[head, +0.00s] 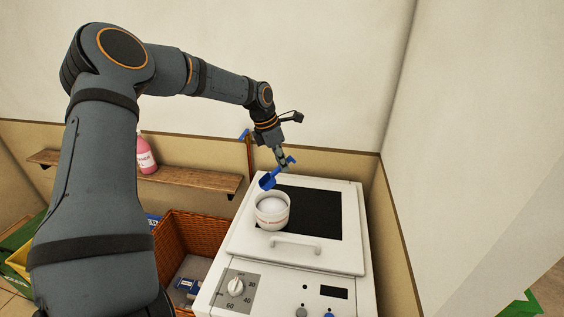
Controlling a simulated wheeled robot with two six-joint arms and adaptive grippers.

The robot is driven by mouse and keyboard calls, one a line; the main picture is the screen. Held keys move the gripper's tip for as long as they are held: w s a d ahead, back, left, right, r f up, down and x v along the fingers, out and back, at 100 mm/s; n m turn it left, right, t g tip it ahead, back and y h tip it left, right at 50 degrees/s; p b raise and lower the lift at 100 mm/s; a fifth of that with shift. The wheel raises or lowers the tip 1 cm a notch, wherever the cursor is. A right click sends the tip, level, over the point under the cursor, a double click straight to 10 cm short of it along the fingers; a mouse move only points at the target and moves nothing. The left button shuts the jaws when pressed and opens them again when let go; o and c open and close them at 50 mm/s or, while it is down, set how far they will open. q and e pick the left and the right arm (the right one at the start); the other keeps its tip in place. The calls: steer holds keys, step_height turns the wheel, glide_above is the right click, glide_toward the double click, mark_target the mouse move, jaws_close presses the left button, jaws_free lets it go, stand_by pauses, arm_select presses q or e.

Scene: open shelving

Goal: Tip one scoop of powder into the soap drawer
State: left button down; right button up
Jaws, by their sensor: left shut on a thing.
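My left gripper (282,160) is shut on the handle of a blue scoop (268,180). The scoop is tilted and hangs just above the back rim of a white tub (272,221), which stands on top of the white washing machine (305,266). Pale powder (271,205) shows inside the tub. I cannot tell whether the scoop holds powder. No open soap drawer can be made out on the machine. My right gripper is not in view.
A dial (236,286) and buttons are on the machine's front panel. A wicker basket (190,243) stands to the left. A pink bottle (146,155) stands on a wooden shelf (205,181). A wall closes the right side.

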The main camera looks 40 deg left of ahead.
mark_target(279, 171)
arm_select(q)
step_height(279, 171, down, 3)
steer(key=shift+f+b, duration=0.1)
steer(key=shift+b, duration=1.1)
step_height(279, 171, down, 2)
steer(key=shift+f+b, duration=0.1)
steer(key=shift+b, duration=1.05)
steer(key=shift+f+b, duration=0.65)
steer(key=shift+f, duration=1.2)
step_height(279, 171, up, 10)
steer(key=p, duration=0.9)
steer(key=shift+r, duration=0.15)
